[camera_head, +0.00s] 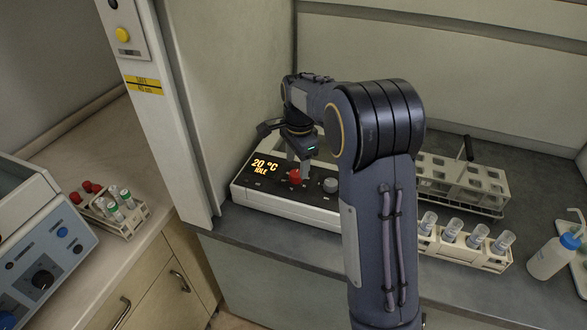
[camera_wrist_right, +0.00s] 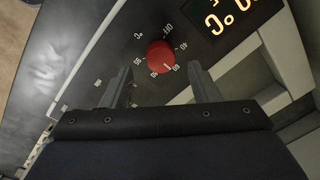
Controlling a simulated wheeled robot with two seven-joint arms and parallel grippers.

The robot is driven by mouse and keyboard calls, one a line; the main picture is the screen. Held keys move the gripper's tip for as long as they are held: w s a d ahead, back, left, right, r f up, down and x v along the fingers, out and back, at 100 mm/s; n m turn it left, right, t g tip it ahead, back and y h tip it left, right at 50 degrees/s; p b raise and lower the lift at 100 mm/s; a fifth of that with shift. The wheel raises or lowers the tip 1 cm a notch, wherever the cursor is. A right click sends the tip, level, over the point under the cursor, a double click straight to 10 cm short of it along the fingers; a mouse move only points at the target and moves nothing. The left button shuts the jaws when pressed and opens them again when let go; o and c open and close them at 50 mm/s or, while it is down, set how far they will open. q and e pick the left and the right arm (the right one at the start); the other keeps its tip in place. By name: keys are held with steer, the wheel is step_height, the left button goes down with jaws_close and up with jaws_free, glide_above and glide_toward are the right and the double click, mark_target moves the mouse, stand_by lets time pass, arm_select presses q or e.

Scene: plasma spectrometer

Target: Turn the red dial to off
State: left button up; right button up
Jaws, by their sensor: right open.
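The red dial (camera_head: 295,176) is on the front panel of a white and black device (camera_head: 285,208), just right of its lit display (camera_head: 265,166), which reads 20 °C and IDLE. In the right wrist view the red dial (camera_wrist_right: 160,54) sits inside a printed scale, with OFF above it and numbers around it. A small pale mark shows near its lower right edge. My right gripper (camera_wrist_right: 159,67) is open, one finger to each side below the dial, with visible gaps and no clear contact. In the head view my right gripper (camera_head: 298,162) is over the dial. My left gripper is not in view.
A white post (camera_head: 165,130) rises left of the device.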

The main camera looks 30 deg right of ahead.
mark_target(297, 173)
steer(key=shift+w+f, duration=0.1)
steer(key=shift+f, duration=1.7)
steer(key=c, duration=1)
